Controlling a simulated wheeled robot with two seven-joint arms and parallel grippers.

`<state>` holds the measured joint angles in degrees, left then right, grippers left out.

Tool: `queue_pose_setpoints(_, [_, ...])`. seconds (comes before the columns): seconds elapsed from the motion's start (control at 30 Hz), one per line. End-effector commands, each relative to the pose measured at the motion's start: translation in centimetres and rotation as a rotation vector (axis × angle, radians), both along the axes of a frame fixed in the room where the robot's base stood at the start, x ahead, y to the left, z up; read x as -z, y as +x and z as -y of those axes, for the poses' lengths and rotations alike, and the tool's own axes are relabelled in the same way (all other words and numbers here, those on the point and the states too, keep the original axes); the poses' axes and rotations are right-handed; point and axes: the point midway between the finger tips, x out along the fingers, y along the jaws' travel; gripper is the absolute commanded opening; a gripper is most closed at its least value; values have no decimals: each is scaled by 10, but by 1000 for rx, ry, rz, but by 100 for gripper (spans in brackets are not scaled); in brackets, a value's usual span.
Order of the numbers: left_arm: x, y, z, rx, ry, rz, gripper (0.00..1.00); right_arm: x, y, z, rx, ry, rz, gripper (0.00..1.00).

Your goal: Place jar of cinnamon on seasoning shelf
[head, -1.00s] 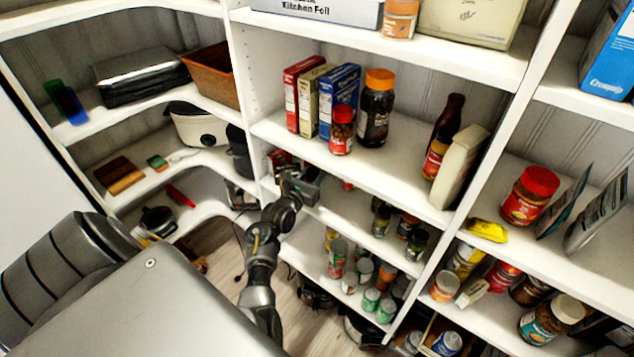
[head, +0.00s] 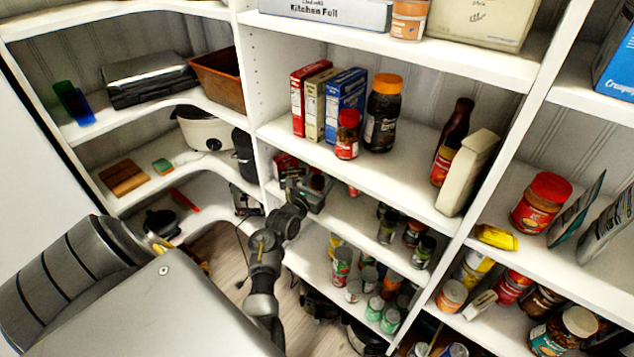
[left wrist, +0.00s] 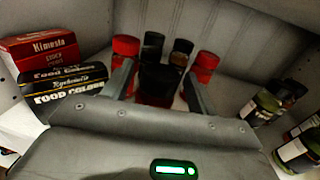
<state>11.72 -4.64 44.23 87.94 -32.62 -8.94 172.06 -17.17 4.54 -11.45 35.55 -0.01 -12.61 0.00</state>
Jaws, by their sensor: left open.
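My left gripper (head: 318,190) reaches into the shelf below the boxes and coffee jar in the head view. In the left wrist view its two fingers (left wrist: 158,92) are open, with a dark jar (left wrist: 156,84) upright between them; I cannot tell whether they touch it. Small jars stand around it: red-capped jars on the left (left wrist: 125,47) and right (left wrist: 206,62), and dark-capped jars behind (left wrist: 153,46) (left wrist: 181,52). No label reads as cinnamon, so I cannot tell which jar it is. My right gripper is not in view.
Food color boxes (left wrist: 62,84) stand left of the jars in the left wrist view. More jars (left wrist: 262,107) stand at the right, with bare shelf between. In the head view, the shelf board above (head: 345,165) is close over the gripper, and cans (head: 375,308) stand below.

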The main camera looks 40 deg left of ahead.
Motion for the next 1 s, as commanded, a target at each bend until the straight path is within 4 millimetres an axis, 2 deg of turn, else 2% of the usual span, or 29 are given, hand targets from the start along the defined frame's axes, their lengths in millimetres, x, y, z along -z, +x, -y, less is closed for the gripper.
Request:
queue_pose_setpoints(0.17, [-6,-22,4,0,-2,-4,58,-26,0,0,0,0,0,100])
queue_pose_setpoints(0.37, [-6,-65,12,-1,-2,-6,58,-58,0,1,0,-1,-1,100])
queue_pose_setpoints(0.5, [-1,-91,16,-1,1,-3,58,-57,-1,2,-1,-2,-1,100])
queue_pose_setpoints(0.63, [1,-108,19,-2,1,0,58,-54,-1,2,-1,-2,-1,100])
queue_pose_setpoints(0.8, [0,-117,21,-1,2,1,58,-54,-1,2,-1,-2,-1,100])
queue_pose_setpoints(1.0, [0,-118,21,0,2,0,58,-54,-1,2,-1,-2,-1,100])
